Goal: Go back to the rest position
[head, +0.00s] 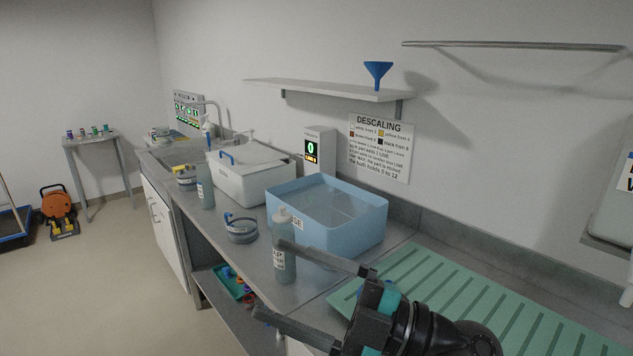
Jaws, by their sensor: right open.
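My right gripper (268,279) comes in from the lower right, over the front edge of the steel counter (255,268). Its two dark fingers are spread wide and point left. No object is held between them. The upper finger passes in front of a grey-green bottle (284,264) with a pale cap, partly hiding it; I cannot tell whether they touch. My left gripper does not show.
A green ribbed mat (420,276) lies at right. A shelf (330,90) holds a blue funnel (377,74). Open floor lies left.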

